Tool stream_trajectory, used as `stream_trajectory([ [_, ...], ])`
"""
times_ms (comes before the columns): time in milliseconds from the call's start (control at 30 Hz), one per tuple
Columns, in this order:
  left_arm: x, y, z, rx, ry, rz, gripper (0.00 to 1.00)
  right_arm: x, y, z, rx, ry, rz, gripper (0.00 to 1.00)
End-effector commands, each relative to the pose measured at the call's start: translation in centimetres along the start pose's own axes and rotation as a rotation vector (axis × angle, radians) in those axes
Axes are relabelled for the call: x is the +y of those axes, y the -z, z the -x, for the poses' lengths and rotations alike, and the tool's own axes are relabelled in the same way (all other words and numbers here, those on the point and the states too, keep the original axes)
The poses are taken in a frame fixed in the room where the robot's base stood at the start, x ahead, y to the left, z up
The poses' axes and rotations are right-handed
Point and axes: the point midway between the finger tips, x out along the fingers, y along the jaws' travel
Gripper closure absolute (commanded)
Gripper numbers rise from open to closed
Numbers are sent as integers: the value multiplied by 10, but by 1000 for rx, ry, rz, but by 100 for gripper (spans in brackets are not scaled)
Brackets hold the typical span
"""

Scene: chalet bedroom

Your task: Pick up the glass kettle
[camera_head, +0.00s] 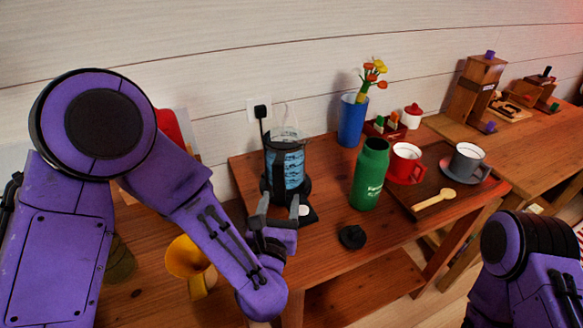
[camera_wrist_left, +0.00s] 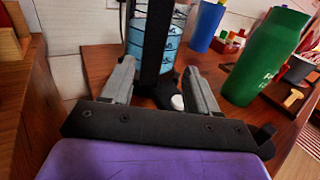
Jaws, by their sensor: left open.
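The glass kettle (camera_head: 285,165) stands upright on the wooden table against the wall, with bluish glass and a black handle and base. In the left wrist view the kettle (camera_wrist_left: 172,48) is straight ahead, its black handle (camera_wrist_left: 154,45) in front of the glass. My left gripper (camera_head: 277,205) is open in front of the kettle, low on the handle's side. In the left wrist view its two fingers (camera_wrist_left: 158,85) point at the kettle, with the handle showing between them. I cannot tell whether they touch it. My right gripper is not in view; only part of my right arm shows.
A green bottle (camera_head: 369,175) stands right of the kettle, with a black lid (camera_head: 352,237) in front. A blue vase (camera_head: 351,121) with flowers is behind. A tray (camera_head: 427,180) holds a red cup (camera_head: 405,160) and a grey cup (camera_head: 467,158). A yellow funnel-like object (camera_head: 188,260) is lower left.

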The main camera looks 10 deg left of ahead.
Motion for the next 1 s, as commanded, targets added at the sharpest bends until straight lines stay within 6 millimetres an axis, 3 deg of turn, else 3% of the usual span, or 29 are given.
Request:
stream_trajectory([
  [333, 5, -2, -52, 0, -10, -2, 40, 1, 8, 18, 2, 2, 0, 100],
  [600, 5, 0, -60, 1, -9, -3, 40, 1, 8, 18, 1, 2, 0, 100],
  [633, 5, 0, -60, 1, -9, -3, 44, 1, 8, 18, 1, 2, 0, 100],
  [667, 5, 0, -60, 1, -9, -3, 53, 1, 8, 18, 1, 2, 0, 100],
  [800, 4, 0, -60, 1, -8, -3, 99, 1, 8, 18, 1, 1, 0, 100],
  [1000, 4, 0, -60, 1, -7, -3, 100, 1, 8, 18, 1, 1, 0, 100],
])
